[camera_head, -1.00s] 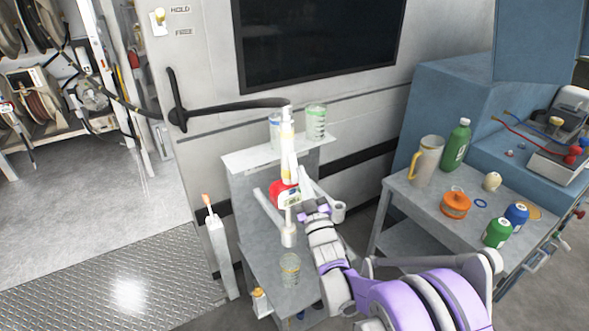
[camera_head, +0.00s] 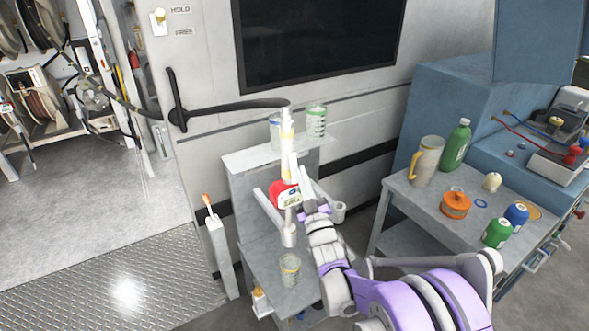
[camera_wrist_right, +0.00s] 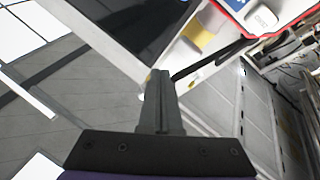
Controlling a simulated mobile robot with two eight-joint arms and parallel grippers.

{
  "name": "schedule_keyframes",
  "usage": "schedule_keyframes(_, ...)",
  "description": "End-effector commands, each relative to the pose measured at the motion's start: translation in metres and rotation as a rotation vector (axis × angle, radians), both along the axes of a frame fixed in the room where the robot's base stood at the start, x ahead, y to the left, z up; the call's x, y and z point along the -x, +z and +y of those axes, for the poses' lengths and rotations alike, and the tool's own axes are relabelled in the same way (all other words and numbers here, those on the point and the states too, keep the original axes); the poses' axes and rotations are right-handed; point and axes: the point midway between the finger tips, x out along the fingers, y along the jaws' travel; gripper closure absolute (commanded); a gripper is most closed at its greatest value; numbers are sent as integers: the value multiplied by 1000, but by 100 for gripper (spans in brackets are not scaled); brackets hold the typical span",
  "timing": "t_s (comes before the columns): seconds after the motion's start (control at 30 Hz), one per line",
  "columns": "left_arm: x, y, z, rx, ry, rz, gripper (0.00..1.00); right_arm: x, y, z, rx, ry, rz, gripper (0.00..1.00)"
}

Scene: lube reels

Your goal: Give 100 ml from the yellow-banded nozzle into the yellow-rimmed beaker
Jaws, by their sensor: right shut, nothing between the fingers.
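The nozzle (camera_head: 287,150) is pale with yellow bands and a red metering body (camera_head: 284,194), and hangs upright at the grey stand. A dark hose joins its top. The yellow-rimmed beaker (camera_head: 290,269) stands on the stand's lower shelf, below the nozzle. My right gripper (camera_head: 301,214) is close beside the lower nozzle; the head view does not show clearly whether they touch. In the right wrist view its dark fingers (camera_wrist_right: 160,100) are together and empty. The red-edged meter (camera_wrist_right: 262,20) and a yellow band (camera_wrist_right: 200,38) show beyond them. My left gripper is not in view.
A blue-rimmed beaker (camera_head: 275,132) and a green-marked beaker (camera_head: 316,121) stand on the upper ledge (camera_head: 240,161). A side table (camera_head: 400,190) at right holds a jug, bottles and an orange container. A slim post (camera_head: 222,258) stands left of the shelf.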

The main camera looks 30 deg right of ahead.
Motion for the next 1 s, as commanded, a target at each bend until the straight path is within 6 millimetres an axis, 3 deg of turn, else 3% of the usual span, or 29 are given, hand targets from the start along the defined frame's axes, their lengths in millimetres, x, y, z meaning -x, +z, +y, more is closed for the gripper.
schedule_keyframes(1.0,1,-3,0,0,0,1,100,-8,-3,1,0,0,0,100)
